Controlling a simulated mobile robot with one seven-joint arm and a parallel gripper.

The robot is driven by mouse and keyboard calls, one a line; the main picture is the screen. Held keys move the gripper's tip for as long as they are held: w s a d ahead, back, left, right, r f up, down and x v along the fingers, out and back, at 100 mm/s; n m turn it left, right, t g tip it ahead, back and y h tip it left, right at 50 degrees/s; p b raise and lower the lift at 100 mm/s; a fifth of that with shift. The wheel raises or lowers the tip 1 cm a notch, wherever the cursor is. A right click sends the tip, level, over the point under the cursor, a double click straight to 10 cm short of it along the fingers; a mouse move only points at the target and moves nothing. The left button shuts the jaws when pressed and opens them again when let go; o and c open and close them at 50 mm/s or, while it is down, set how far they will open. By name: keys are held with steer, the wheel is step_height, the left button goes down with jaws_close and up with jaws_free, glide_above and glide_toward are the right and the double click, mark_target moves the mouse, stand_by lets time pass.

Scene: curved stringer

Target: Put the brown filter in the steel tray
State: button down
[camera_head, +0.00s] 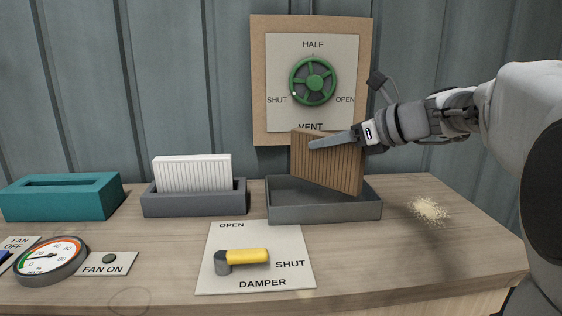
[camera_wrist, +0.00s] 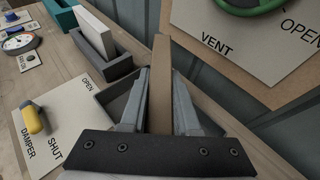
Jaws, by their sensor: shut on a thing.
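The brown pleated filter (camera_head: 338,164) is tilted, its left end higher than its right, over the grey steel tray (camera_head: 290,213). Its lower right part is hidden by or close to the tray's front wall; I cannot tell whether it touches the floor inside. My gripper (camera_head: 318,143) is shut on the filter near its top edge, coming in from the right. In the wrist view the filter (camera_wrist: 160,85) stands edge-on between the two fingers (camera_wrist: 159,105), with the tray (camera_wrist: 122,104) below.
A white filter (camera_head: 192,174) stands in a dark grey holder (camera_head: 195,205) left of the tray. A teal slotted box (camera_head: 60,205) is at far left. A damper plate with yellow handle (camera_head: 245,256) lies in front. The vent wheel board (camera_head: 262,90) is behind. Crumbs (camera_head: 428,209) lie right.

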mark_target(321, 162)
steer(key=shift+w+a+f, duration=0.35)
steer(key=shift+w+f, duration=0.1)
steer(key=shift+w, duration=0.2)
steer(key=shift+f, duration=1.95)
steer(key=shift+f+b, duration=0.15)
steer(key=shift+b, duration=0.15)
steer(key=c, duration=0.6)
jaws_free()
steer(key=shift+c, duration=0.2)
